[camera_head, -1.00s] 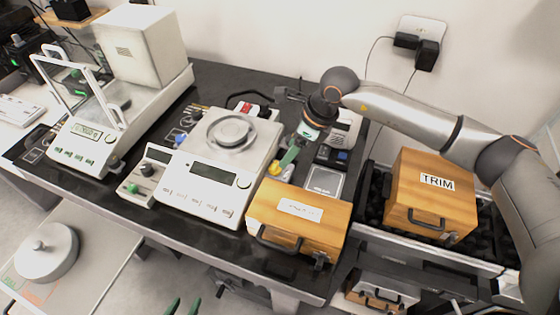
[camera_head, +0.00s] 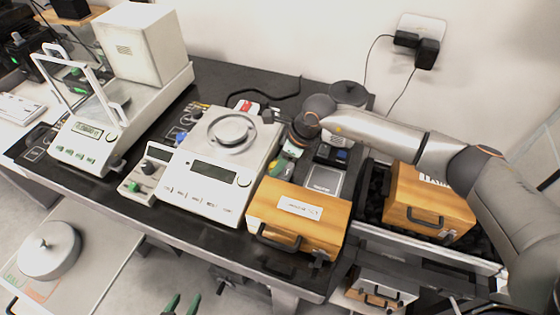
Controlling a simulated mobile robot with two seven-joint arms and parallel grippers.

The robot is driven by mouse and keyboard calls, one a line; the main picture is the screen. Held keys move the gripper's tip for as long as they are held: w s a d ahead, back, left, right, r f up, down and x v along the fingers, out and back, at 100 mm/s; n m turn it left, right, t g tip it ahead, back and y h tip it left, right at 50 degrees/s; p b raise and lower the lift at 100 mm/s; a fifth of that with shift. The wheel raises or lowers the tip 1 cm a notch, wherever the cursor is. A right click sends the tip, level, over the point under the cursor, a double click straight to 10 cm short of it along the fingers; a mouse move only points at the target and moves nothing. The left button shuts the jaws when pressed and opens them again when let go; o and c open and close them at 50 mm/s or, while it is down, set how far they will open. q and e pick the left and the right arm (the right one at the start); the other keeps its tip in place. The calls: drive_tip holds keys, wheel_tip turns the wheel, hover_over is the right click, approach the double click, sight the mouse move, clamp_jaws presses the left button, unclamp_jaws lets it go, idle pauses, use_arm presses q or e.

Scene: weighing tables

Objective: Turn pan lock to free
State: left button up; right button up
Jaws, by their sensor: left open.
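A white balance (camera_head: 205,205) with a round metal pan (camera_head: 232,130) stands mid-bench. Small knobs and a lever sit around it, including a red part (camera_head: 244,106) behind the pan; I cannot tell which is the pan lock. My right gripper (camera_head: 276,168) points down at the balance's right edge, its green fingertips close to the housing. My wrist hides part of that edge, and I cannot see whether the fingers touch anything. My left gripper (camera_head: 181,304) is open and empty at the bottom edge, below and in front of the bench.
A wooden box (camera_head: 299,209) stands right of the balance, close to my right gripper. Another wooden box (camera_head: 425,200) sits in a black tray at right. A small control box (camera_head: 147,175) is left of the balance. A second balance (camera_head: 84,140) with a raised frame stands further left.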

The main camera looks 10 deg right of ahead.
clamp_jaws()
idle(0.4)
drive_tip(key=shift+s+a+m+t+h, duration=0.15)
drive_tip(key=shift+m+t+h, duration=0.25)
drive_tip(key=shift+m, duration=1)
drive_tip(key=shift+s+a+m+t+h, duration=0.1)
drive_tip(key=shift+m+t+h, duration=0.3)
drive_tip(key=shift+m, duration=1.1)
drive_tip(key=shift+o, duration=2)
unclamp_jaws()
drive_tip(key=shift+a, duration=0.1)
